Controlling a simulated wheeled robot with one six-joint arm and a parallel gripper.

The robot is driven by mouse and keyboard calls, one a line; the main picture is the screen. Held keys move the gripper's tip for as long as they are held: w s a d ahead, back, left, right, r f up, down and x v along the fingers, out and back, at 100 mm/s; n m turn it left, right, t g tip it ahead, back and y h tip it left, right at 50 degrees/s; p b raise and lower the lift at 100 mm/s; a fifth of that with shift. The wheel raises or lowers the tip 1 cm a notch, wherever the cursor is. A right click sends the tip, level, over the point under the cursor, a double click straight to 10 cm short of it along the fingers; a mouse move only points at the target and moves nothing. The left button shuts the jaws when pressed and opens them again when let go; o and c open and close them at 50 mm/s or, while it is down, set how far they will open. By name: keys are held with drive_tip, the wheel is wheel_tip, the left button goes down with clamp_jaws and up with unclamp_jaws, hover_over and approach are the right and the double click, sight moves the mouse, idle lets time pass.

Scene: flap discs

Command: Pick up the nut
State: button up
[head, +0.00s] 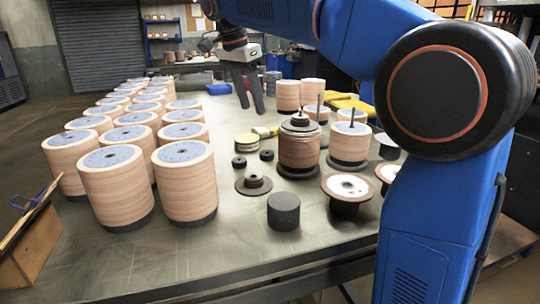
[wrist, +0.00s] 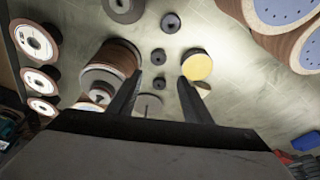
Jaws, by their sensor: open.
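Small dark ring-shaped pieces lie on the metal table; one (head: 239,162) is left of another (head: 266,155) in the head view, and I cannot tell for sure which is the nut. In the wrist view one small dark ring (wrist: 159,84) shows between the fingers, a second (wrist: 158,56) lies just beyond, and a larger one (wrist: 170,21) farther off. My gripper (head: 251,108) is open, fingers pointing down, above the table's far middle; it also shows in the wrist view (wrist: 160,78). Nothing is seen held between the fingers.
A yellow-topped can (head: 246,146) and a wood-coloured disc stack (head: 299,151) stand close to the rings. A flat disc (head: 244,187) and a dark cylinder (head: 284,211) lie nearer. Rows of large drums (head: 185,185) fill the left. The table's front is bare.

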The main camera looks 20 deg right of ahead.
hover_over(267, 155)
drive_tip(key=w+a, duration=0.1)
drive_tip(key=a, duration=0.1)
wheel_tip(267, 155, down, 10)
drive_tip(key=shift+d, duration=0.1)
drive_tip(key=shift+x, duration=2.75)
drive_tip(key=shift+d, duration=0.2)
drive_tip(key=shift+c, duration=0.3)
drive_tip(key=c, duration=0.8)
